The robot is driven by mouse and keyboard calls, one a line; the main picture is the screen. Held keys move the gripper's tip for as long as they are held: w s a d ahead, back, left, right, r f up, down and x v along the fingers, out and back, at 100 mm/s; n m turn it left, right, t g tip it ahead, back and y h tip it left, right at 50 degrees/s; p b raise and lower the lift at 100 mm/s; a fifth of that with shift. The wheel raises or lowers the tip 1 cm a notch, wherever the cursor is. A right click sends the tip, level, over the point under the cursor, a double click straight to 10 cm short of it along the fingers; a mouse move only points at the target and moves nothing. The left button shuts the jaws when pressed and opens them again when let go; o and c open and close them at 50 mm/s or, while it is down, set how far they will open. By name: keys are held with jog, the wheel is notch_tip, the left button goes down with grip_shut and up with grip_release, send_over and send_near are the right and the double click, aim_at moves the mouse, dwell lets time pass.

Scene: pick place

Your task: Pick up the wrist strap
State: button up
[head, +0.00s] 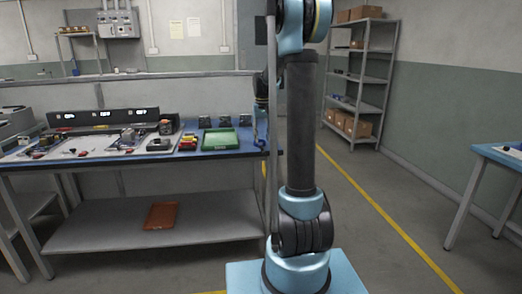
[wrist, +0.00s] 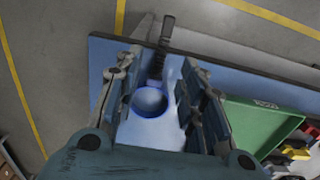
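The wrist strap (wrist: 160,58) lies on the blue tabletop near its end, showing as a blue loop with a dark band running up to the table edge. In the head view the strap (head: 260,143) is a small dark blue shape at the right end of the workbench (head: 225,153). My gripper (wrist: 158,78) is open above the strap, with one finger on each side of it and nothing between them held. In the head view my gripper (head: 262,104) hangs over the bench's right end, partly hidden behind my arm.
A green tray (head: 220,141) stands just left of the strap; the wrist view shows it close beside the right finger (wrist: 262,125). Red and yellow parts (head: 188,142) lie farther left. Floor beyond the bench end is clear.

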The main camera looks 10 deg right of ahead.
aim_at(262, 148)
jog(key=shift+s+f, duration=0.1)
jog(key=shift+f, duration=2.45)
grip_shut()
